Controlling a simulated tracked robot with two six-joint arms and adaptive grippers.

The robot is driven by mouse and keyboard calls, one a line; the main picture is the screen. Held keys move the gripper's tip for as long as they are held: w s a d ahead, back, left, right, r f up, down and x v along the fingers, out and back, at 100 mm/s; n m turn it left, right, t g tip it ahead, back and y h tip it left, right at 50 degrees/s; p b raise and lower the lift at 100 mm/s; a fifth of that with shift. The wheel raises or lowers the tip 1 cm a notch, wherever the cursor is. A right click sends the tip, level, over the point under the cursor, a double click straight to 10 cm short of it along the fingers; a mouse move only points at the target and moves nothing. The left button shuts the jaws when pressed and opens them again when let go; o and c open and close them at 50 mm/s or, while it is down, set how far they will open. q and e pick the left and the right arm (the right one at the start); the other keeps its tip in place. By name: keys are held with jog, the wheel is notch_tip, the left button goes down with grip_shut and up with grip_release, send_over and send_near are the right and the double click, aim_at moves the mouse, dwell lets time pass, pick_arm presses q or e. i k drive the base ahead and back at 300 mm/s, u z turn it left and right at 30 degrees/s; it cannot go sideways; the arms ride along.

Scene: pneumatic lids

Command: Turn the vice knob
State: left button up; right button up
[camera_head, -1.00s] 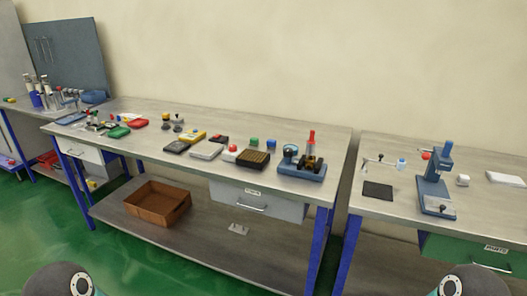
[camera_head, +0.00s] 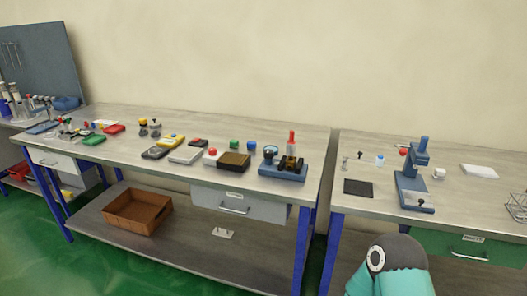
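No vice can be told for certain at this size. A blue-based device (camera_head: 284,169) with a round dark gauge-like part and a red-topped upright stands at the right end of the middle bench. A blue press-like stand (camera_head: 413,177) with a red knob (camera_head: 403,151) stands upright on the right bench. A small dark-topped part sits on its base. Neither gripper shows. Only a teal and black link of my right arm is in view at the lower right, in front of the right bench.
The middle bench (camera_head: 312,150) carries several small boxes and coloured buttons. A brown crate (camera_head: 138,210) is on its lower shelf. The right bench has a dark mat (camera_head: 358,187), a white block (camera_head: 479,170), a wire basket (camera_head: 517,206) and a green drawer (camera_head: 470,247). A gap separates the benches.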

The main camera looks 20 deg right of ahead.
aim_at(268, 154)
jog(key=u, duration=0.05)
jog(key=i, duration=0.9)
jog(key=z, duration=0.05)
